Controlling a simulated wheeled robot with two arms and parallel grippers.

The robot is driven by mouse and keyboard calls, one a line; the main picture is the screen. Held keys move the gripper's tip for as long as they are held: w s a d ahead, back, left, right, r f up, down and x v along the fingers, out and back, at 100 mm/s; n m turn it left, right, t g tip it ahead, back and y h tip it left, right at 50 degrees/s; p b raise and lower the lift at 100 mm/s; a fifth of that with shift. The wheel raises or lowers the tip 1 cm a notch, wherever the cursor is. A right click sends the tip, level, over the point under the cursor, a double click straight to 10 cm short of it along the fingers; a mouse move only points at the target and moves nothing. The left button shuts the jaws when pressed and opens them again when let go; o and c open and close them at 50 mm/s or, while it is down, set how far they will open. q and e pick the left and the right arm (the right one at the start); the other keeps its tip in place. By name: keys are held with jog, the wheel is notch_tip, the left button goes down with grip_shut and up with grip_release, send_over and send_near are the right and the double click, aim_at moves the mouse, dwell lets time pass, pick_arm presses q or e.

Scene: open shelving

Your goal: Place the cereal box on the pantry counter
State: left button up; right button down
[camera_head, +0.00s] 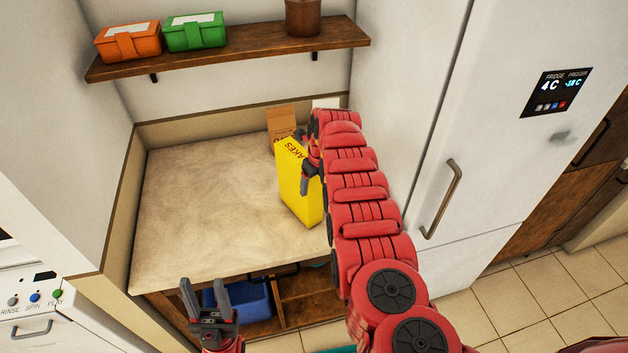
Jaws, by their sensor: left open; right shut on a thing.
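The yellow cereal box (296,188), with dark lettering near its top, is upright and slightly tilted at the right part of the pantry counter (195,205). My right gripper (308,178) is shut on its upper right side, and my red arm covers part of that side. I cannot tell whether the box's bottom touches the counter. My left gripper (207,300) is open and empty, low in front of the counter's front edge, fingers pointing up.
A brown box (281,122) stands at the counter's back, behind the cereal box. A wooden shelf (235,58) above holds an orange box (128,42), a green box (195,32) and a brown pot (303,17). A fridge (440,130) stands right. The counter's left and middle are clear.

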jog(key=shift+f+b, duration=0.35)
jog(key=shift+b, duration=0.05)
dwell(0.4)
grip_release()
